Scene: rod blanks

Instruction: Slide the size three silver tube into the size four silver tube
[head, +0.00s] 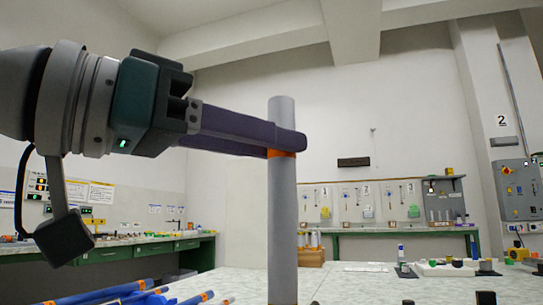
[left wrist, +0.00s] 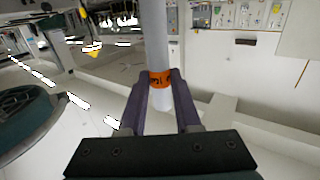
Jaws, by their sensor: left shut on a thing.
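My left gripper (head: 285,143) comes in from the left of the head view and is shut on a silver-grey tube (head: 283,220). The tube stands upright, with an orange band just under the fingers and its top end above them. Its lower part runs down to the bottom edge of the picture, so its lower end is not clear. In the left wrist view the tube (left wrist: 154,35) is between the purple fingers (left wrist: 160,95), and its orange band has dark print too blurred to read. I cannot tell its size or make out a second silver tube. My right gripper is not in view.
Several blue rods (head: 115,293) with orange bands lie at the front left of the pale tabletop (head: 345,288). Small dark and coloured parts (head: 455,268) stand on the right side. Green-legged benches (head: 350,240) line the walls behind.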

